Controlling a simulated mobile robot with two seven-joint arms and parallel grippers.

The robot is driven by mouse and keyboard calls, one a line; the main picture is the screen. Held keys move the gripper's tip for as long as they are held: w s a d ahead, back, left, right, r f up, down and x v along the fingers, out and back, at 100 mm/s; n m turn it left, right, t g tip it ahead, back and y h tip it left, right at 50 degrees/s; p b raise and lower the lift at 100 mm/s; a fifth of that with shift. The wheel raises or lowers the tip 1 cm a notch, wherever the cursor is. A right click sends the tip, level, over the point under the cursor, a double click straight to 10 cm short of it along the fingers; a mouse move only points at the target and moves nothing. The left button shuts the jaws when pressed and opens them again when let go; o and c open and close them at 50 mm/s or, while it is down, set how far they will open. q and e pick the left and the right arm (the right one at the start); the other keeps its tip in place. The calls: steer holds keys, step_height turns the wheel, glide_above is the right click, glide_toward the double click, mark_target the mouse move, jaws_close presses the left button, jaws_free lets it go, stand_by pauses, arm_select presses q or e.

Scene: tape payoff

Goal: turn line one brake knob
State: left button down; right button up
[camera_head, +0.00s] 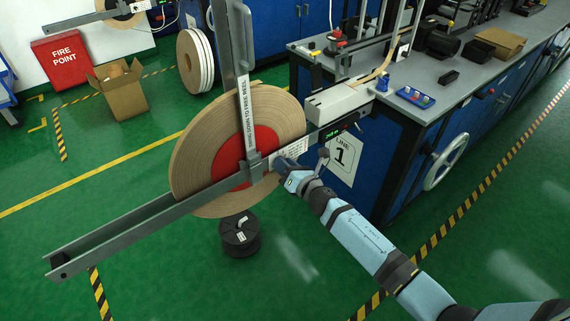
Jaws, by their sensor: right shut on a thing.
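The line one payoff holds a large tan tape roll (200,150) with a red core (262,143) on a long grey bar (140,222). My right gripper (281,165) reaches in from the lower right to the bar, just right of the core. It is shut on the brake knob, which the gripper and wrist mostly hide. How far the knob is turned cannot be seen. A small display with green digits (331,134) sits on the bar's right end. My left gripper is not in view.
The LINE 1 sign (343,158) is on the blue machine cabinet beside my right arm. A grey upright (243,110) with a label crosses the roll. A black spool (239,234) stands on the green floor below. A handwheel (445,161) juts out at right. The floor at front left is clear.

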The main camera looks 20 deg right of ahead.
arm_select(q)
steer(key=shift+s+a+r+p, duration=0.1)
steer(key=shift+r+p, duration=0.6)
steer(key=shift+p, duration=0.6)
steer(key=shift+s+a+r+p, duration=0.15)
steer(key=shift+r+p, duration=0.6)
steer(key=shift+p, duration=0.6)
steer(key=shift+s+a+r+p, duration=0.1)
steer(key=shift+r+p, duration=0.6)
steer(key=shift+p, duration=0.6)
arm_select(e)
steer(key=shift+f+m+y, duration=0.15)
steer(key=shift+m+y, duration=0.15)
steer(key=shift+m, duration=13.2)
steer(key=o, duration=0.9)
steer(key=shift+o, duration=0.2)
